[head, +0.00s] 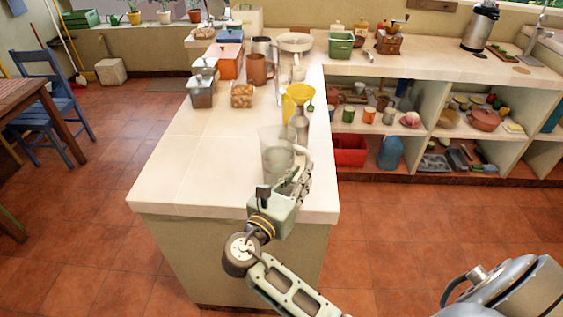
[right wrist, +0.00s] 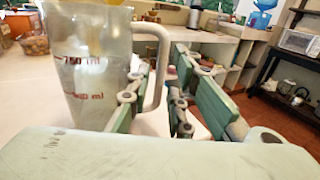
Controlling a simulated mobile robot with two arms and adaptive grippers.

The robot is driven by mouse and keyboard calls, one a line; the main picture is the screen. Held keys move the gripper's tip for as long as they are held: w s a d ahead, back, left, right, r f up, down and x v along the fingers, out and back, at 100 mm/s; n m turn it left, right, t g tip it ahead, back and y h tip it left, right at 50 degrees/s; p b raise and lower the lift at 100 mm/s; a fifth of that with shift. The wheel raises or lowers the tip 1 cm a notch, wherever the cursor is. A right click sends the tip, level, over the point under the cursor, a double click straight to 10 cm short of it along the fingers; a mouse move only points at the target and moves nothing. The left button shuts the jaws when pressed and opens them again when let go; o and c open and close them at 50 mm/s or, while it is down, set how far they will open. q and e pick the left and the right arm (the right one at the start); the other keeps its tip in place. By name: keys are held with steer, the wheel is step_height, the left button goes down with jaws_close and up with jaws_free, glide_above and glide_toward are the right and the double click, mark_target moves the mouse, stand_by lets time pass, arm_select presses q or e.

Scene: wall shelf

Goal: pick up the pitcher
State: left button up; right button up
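The clear pitcher (head: 275,152) stands upright on the near end of the white counter. In the right wrist view the pitcher (right wrist: 90,55) fills the left side, with red volume marks and a pale handle on its right. My right gripper (head: 299,172) is at the pitcher's handle side. In the right wrist view its green fingers (right wrist: 160,80) are apart, with the handle between them; a gap shows on the right side of the handle. Whether the left finger touches the handle is unclear. My left gripper is not in view.
Behind the pitcher on the counter (head: 180,160) stand a yellow funnel (head: 299,93), a metal bottle (head: 299,125), a basket of eggs (head: 242,96) and a brown mug (head: 259,70). The counter left of the pitcher is clear. Open shelves (head: 430,125) stand at the right.

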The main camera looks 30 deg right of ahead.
steer(key=x, duration=0.4)
steer(key=shift+d+f+p, duration=0.1)
steer(key=shift+p, duration=0.25)
steer(key=shift+d, duration=0.1)
steer(key=shift+c, duration=0.7)
jaws_close()
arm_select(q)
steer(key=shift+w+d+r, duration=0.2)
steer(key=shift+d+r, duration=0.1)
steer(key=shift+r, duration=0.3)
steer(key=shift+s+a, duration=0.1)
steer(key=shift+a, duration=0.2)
